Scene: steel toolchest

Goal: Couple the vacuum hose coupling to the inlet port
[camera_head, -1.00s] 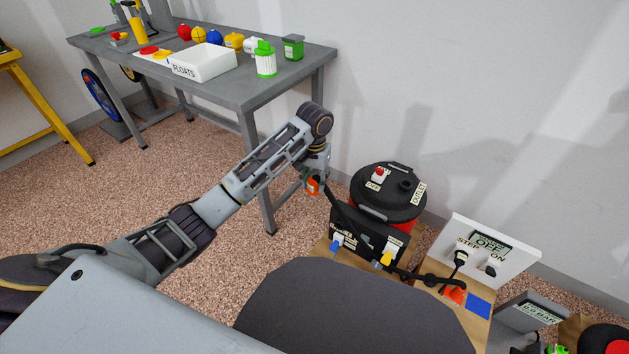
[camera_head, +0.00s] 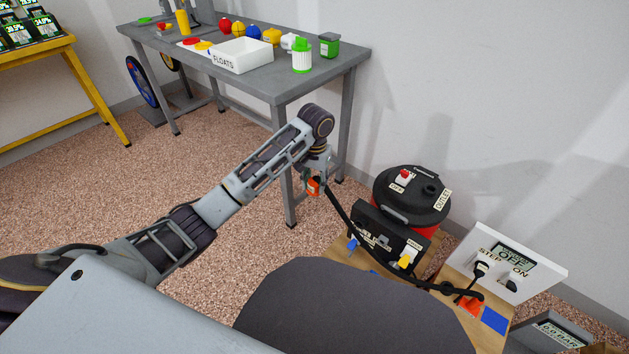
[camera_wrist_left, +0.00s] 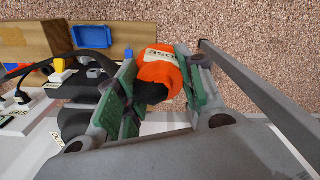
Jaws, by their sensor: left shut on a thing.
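My left gripper (camera_head: 316,188) is shut on the orange hose coupling (camera_head: 313,186), held above the floor left of the vacuum. In the left wrist view the coupling (camera_wrist_left: 160,66) is clamped between green finger pads and carries a partly readable label. The black hose (camera_head: 341,212) runs from it down to the right, past the vacuum's front. The vacuum (camera_head: 409,200) has a black lid, a red body and a label reading OUTLET. A black box with labels (camera_head: 385,237) stands in front of it. I cannot make out the inlet port. My right gripper is not in view.
A grey workbench (camera_head: 268,85) stands behind the gripper, with a white FLOATS tray (camera_head: 241,62) on it. A white switch panel (camera_head: 540,262) stands right of the vacuum. The speckled floor (camera_head: 120,180) on the left is clear.

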